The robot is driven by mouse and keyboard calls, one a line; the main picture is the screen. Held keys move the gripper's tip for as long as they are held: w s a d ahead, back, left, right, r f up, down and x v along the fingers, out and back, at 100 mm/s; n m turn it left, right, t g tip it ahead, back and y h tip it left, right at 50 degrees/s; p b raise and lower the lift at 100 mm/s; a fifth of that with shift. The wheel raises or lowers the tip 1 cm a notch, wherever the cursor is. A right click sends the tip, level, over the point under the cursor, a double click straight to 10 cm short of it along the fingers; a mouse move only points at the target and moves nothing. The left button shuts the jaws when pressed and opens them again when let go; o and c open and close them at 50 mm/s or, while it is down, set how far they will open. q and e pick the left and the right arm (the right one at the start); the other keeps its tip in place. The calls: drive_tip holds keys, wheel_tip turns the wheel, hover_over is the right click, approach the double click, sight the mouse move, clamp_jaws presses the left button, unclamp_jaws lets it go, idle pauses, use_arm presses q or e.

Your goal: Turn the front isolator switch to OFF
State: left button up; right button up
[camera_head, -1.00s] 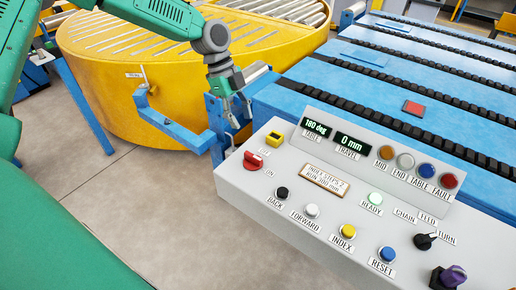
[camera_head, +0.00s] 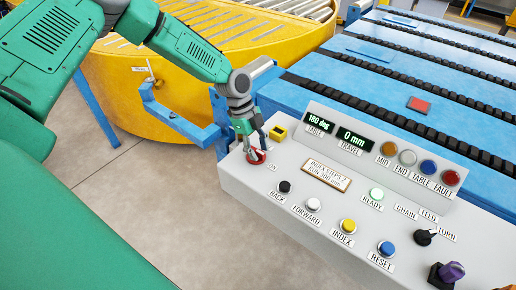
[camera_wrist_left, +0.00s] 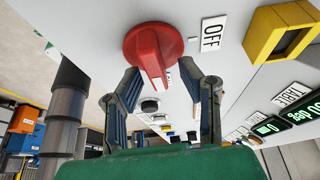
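The red isolator switch (camera_head: 256,158) is a round knob with a raised grip at the left end of the grey control panel (camera_head: 240,180). In the left wrist view the red knob (camera_wrist_left: 150,45) shows large, with its grip pointing down toward my gripper. The OFF label (camera_wrist_left: 212,33) is beside it on the right. My left gripper (camera_head: 254,146) is over the switch, partly covering it. In the left wrist view its two fingers (camera_wrist_left: 161,72) are apart, one on each side of the grip; contact cannot be told. My right gripper is not in view.
A yellow square block (camera_head: 278,134) stands close to the switch on the panel. Black (camera_head: 284,187), white (camera_head: 312,205) and other buttons lie further right. The blue conveyor (camera_head: 330,80) and yellow turntable (camera_head: 120,100) are behind. Open floor lies in front.

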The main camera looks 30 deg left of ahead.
use_arm(q)
drive_tip(key=shift+a, duration=0.2)
clamp_jaws()
drive_tip(key=shift+a+f, duration=0.1)
drive_tip(key=shift+a, duration=0.25)
